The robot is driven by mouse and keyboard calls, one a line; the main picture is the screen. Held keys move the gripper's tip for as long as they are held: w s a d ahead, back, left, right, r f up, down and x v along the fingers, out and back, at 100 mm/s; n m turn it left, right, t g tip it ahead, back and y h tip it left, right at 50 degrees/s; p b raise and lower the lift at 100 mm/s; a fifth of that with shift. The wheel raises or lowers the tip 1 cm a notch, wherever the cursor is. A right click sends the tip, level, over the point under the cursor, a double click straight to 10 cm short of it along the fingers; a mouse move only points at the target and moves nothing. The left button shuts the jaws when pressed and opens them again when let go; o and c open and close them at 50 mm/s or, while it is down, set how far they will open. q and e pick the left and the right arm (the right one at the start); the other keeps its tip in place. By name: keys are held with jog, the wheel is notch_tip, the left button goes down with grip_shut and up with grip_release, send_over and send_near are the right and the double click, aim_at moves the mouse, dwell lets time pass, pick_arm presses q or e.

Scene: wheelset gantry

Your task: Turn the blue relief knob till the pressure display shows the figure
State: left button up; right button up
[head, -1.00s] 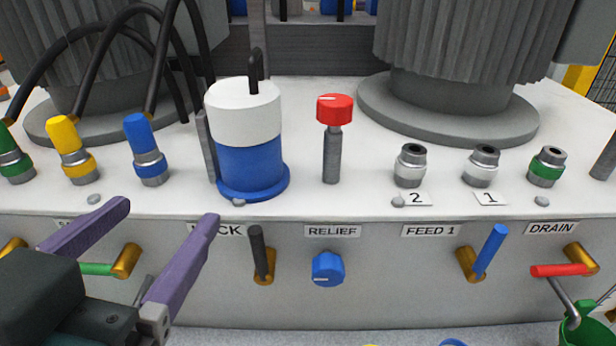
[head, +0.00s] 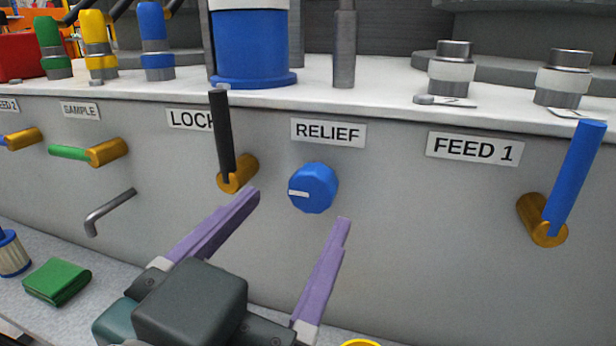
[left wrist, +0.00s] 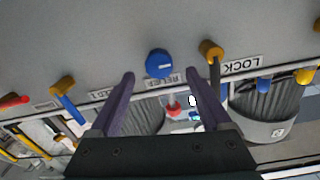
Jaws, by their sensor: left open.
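The blue relief knob (head: 314,188) sits on the grey front panel under the RELIEF label (head: 328,132). Its white pointer mark points left in the head view. My left gripper (head: 298,205) is open and empty, its two purple fingers apart, just below and in front of the knob in the head view. In the left wrist view the knob (left wrist: 159,64) shows beyond the open fingers (left wrist: 160,75), roughly between them and apart from them. The pressure display cannot be made out in these frames. My right gripper is not in view.
The black LOCK lever (head: 222,135) stands close left of the knob. The FEED 1 valve with its blue lever (head: 575,180) is at the right. A bent metal pipe (head: 108,212) sticks out at the left. A green folded cloth (head: 57,281) lies on the ledge below.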

aim_at(309, 195)
pick_arm(q)
jog(key=x, duration=0.5)
jog(key=shift+w+d, duration=0.2)
jog(key=shift+w, duration=0.15)
grip_shut()
dwell(0.4)
